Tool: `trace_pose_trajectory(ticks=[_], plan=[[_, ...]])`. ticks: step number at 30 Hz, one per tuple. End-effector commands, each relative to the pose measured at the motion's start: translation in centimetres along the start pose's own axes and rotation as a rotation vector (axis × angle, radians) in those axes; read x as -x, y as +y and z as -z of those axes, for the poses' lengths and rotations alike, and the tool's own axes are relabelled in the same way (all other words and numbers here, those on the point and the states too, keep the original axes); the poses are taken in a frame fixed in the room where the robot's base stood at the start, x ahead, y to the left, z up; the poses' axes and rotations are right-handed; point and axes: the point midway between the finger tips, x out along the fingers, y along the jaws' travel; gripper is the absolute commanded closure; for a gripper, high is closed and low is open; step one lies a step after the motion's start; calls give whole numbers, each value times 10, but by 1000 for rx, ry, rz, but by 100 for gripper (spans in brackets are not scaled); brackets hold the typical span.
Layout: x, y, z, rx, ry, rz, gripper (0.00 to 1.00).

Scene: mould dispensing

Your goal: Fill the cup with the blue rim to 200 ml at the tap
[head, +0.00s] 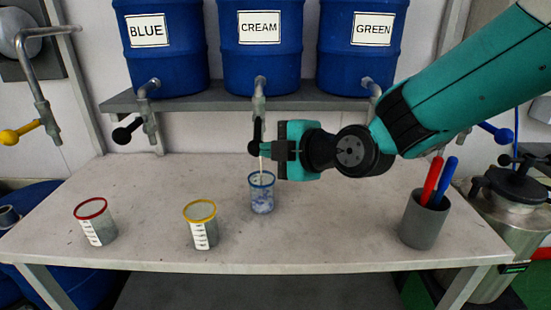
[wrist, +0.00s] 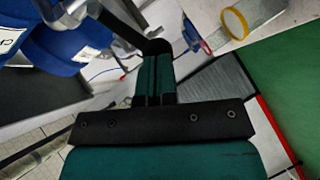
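The cup with the blue rim (head: 262,193) stands upright on the table under the middle tap (head: 260,100), below the drum labelled CREAM (head: 262,55). A thin pale stream runs from this tap into the cup. Pale, bluish contents show inside, but I cannot read the level against any marks. My gripper (head: 272,150) is at the tap's black lever (head: 256,132), above the cup. In the wrist view its two green fingers (wrist: 156,82) are close together with the black lever knob (wrist: 157,47) at their tips. I cannot tell whether they touch it.
A red-rimmed cup (head: 96,222) and a yellow-rimmed cup (head: 201,226) stand to the left on the table (head: 150,190). A grey holder (head: 424,222) with red and blue pens stands at the right. Drums labelled BLUE (head: 165,60) and GREEN (head: 355,60) flank the cream one.

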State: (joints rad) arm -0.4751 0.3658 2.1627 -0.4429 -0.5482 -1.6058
Motion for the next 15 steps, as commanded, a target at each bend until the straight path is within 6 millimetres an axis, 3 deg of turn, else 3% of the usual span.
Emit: trace_pose_trajectory(ticks=[1, 3, 5, 15], plan=[[-5, -11, -2, 16, 6, -17, 100], [-6, -13, -3, 36, 6, -38, 100], [-3, -4, -1, 38, 5, -39, 100], [-3, -3, 0, 36, 5, -37, 100]])
